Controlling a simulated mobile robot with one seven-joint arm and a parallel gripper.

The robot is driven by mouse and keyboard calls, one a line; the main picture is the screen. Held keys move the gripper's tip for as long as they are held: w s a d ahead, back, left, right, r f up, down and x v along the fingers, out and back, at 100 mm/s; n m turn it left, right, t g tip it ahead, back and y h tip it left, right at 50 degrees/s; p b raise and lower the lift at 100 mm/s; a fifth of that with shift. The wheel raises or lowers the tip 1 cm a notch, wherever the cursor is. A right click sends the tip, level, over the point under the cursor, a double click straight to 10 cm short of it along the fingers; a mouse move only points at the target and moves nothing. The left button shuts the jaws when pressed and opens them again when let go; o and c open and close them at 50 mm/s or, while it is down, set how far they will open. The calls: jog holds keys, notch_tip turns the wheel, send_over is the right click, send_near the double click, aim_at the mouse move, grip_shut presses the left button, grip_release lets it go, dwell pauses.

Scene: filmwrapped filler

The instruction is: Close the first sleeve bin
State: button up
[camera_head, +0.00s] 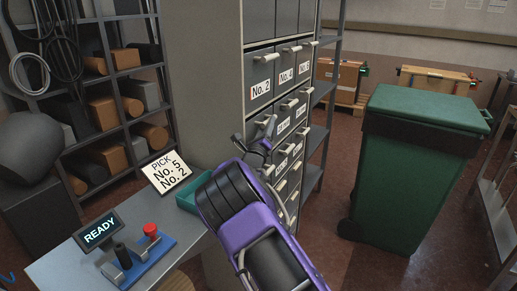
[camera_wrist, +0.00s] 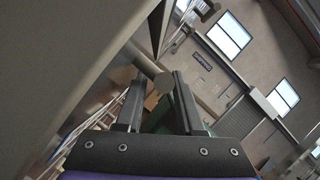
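A grey cabinet of labelled bins (camera_head: 262,72) stands at centre in the head view. The No. 2 bin (camera_head: 260,75), No. 4 and No. 6 fronts form an upper row and look flush. Bins below are partly hidden by my arm, so I cannot tell which is the first sleeve bin or whether one stands out. My gripper (camera_head: 256,146) is at the lower bin fronts. In the wrist view my gripper (camera_wrist: 163,82) has its two fingers apart. A round grey handle end (camera_wrist: 163,81) shows between the fingertips; contact is not clear.
A sign (camera_head: 166,172) reads PICK No. 5, No. 2. A teal tray (camera_head: 187,198) and a READY display (camera_head: 100,232) are on the bench at left. A green wheeled bin (camera_head: 405,185) stands right of the cabinet, with floor between.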

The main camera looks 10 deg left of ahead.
jog(key=v, duration=1.5)
jog(key=shift+s+f, duration=0.2)
jog(key=shift+s, duration=0.1)
